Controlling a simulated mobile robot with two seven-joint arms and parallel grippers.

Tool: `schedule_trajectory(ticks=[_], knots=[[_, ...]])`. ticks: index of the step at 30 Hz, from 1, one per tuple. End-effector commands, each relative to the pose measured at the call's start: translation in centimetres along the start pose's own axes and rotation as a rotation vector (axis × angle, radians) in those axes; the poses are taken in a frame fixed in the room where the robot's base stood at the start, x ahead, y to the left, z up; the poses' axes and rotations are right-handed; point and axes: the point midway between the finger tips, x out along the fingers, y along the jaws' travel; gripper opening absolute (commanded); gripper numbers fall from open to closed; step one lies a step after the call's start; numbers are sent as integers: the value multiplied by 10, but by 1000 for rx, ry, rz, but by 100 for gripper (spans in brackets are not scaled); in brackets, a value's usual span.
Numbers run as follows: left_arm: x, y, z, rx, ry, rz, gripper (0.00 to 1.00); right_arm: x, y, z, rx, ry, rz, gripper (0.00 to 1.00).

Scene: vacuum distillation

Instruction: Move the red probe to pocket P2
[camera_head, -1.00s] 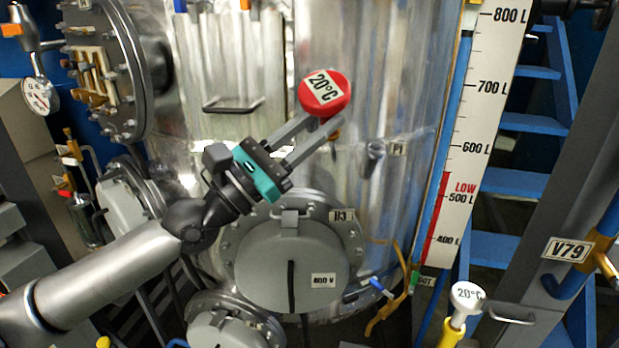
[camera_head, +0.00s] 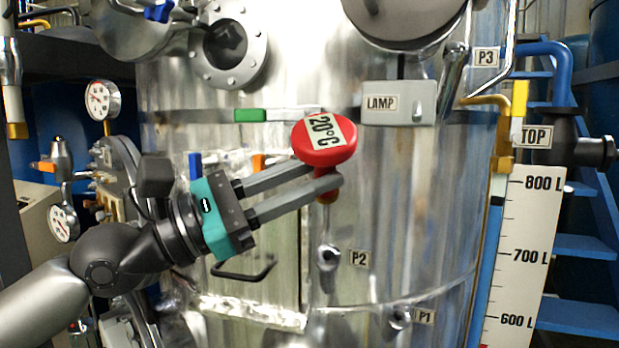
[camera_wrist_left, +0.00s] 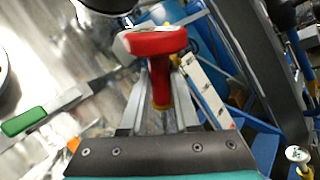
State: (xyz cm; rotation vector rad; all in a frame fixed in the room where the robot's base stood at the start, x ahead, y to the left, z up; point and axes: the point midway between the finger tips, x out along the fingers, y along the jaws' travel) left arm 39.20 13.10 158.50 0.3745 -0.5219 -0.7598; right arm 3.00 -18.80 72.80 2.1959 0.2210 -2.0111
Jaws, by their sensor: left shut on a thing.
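The red probe (camera_head: 325,140) has a round red head with a white 20°C label. My left gripper (camera_head: 325,183) is shut on it just below the head, and it is held in front of the steel vessel. My right gripper is not in view.
A grey LAMP box (camera_head: 398,103) is right of the probe. A handle (camera_head: 245,270) juts out left of P2. A level scale (camera_head: 524,260) stands at right.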

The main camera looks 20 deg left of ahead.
Motion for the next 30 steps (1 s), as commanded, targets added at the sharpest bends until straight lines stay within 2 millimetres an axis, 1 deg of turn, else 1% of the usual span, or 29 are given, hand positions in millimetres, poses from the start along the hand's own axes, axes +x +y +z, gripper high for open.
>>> schedule_trajectory(ticks=[5,6,15,22,30], knots=[[0,1,2,-3,1,3,0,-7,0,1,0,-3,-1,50],[-1,0,-3,-2,-2,5,0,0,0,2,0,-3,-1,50],[-2,-1,-33,0,-4,5,0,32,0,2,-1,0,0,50],[-1,0,-51,0,-1,6,0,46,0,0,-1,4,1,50],[-1,0,-58,0,-1,4,0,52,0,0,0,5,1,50]])
